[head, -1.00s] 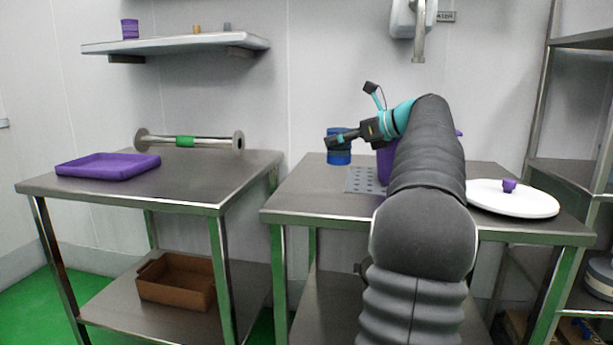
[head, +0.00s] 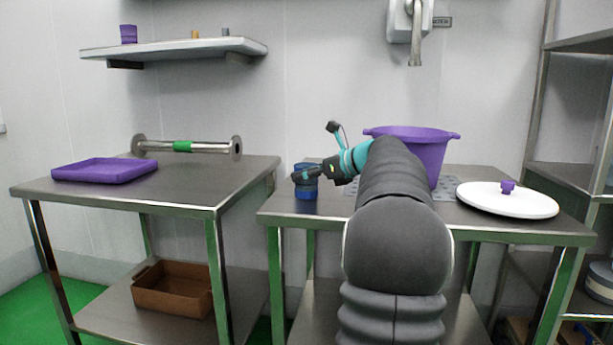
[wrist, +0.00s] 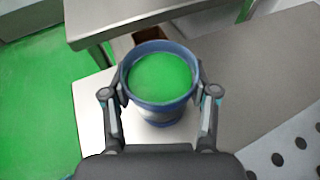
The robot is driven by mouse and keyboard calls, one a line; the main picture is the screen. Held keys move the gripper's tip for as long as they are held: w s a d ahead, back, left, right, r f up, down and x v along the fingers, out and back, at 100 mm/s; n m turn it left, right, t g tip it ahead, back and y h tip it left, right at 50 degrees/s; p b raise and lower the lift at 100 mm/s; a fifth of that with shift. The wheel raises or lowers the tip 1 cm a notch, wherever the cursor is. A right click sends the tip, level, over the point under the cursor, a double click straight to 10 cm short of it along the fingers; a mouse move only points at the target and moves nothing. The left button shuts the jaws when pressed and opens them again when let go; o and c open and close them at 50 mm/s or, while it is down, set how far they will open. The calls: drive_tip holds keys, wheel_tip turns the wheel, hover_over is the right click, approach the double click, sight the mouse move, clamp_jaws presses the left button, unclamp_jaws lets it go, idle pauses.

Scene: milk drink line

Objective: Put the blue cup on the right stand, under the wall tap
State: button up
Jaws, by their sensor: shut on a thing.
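The blue cup (head: 306,193) is at the left end of the right stand (head: 285,207), a steel table. My gripper (head: 306,173) is shut around its sides. In the wrist view the cup (wrist: 160,104) sits upright between both fingers of my gripper (wrist: 160,92), and its inside shows green. I cannot tell whether its base touches the tabletop. The wall tap (head: 415,45) hangs above the middle of the right stand. A purple tub (head: 425,150) stands below the tap, partly hidden by my arm.
A perforated plate (head: 443,188) lies under the tub. A white lid (head: 507,203) with a purple knob lies to the right. The left table (head: 190,190) holds a purple tray (head: 105,171) and a steel roller (head: 187,147). A gap separates the two tables.

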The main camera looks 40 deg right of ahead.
drive_tip(key=o, duration=1.4)
drive_tip(key=shift+o, duration=0.2)
drive_tip(key=shift+s+d+r, duration=0.1)
drive_tip(key=shift+s+r, duration=0.1)
drive_tip(key=v, duration=1.1)
drive_tip(key=shift+s, duration=0.3)
drive_tip(key=shift+r, duration=0.1)
